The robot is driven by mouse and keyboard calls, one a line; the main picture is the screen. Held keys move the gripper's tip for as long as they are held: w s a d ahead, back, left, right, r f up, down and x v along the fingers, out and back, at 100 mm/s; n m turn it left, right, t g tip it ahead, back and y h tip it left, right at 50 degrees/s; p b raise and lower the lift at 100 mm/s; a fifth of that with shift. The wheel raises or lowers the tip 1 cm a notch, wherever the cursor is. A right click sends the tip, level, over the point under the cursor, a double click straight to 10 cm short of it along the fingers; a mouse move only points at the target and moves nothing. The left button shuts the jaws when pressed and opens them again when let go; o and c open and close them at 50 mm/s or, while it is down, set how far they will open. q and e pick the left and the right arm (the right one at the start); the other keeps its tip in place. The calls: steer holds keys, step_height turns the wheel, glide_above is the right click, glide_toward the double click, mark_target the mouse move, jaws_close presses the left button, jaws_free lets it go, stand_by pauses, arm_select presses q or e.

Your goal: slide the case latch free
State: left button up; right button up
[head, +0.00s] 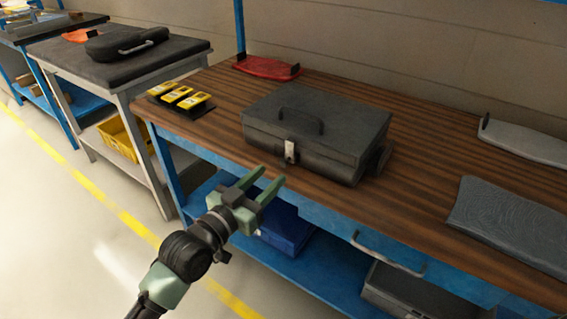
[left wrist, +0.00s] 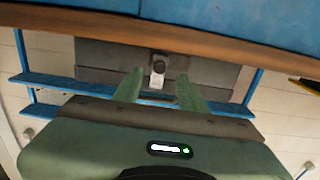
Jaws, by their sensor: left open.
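A dark grey case (head: 318,128) with a handle on its closed lid stands on the wooden bench. Its silver latch (head: 290,150) is on the front face, near the middle. My left gripper (head: 268,184) is open and empty, in front of the bench edge and just short of the latch, lower in the head view. In the left wrist view the latch (left wrist: 158,68) shows on the case front (left wrist: 205,72), between and beyond the two green fingers of my left gripper (left wrist: 160,88). The fingers appear apart from the latch. My right gripper is not in view.
Yellow-topped items (head: 181,97) sit left of the case, and a red tray (head: 267,67) lies behind it. Grey pieces (head: 515,220) lie at the right. A blue bin (head: 285,228) is on the lower shelf. The bench edge runs below the case.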

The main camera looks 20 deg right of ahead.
mark_target(282, 165)
arm_select(q)
steer(key=x, duration=0.5)
steer(key=shift+w+d+b, duration=0.15)
steer(key=shift+d+b, duration=0.1)
steer(key=shift+b, duration=0.05)
steer(key=shift+w+d, duration=0.4)
steer(key=shift+d, duration=0.15)
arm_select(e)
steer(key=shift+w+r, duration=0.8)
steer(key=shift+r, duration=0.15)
arm_select(q)
jaws_close()
